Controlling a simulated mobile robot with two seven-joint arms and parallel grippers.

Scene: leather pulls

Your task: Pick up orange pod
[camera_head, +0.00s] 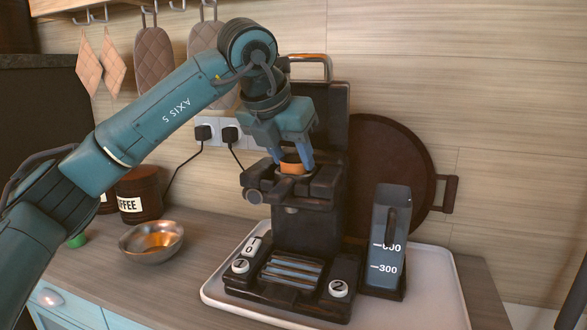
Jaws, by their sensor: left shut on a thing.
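The orange pod (292,166) is between the fingertips of my left gripper (291,163). The gripper points down and is shut on the pod. The pod is at the top opening of the dark coffee machine (305,212); I cannot tell whether it touches the machine. The machine's lid (326,114) stands raised behind the gripper. My right gripper is not in view.
A metal bowl (138,247) with something orange inside stands on the counter at left. A coffee canister (139,198) is behind it. A measuring container (387,238) stands right of the machine on a white tray (435,290). A round dark board (396,155) leans behind.

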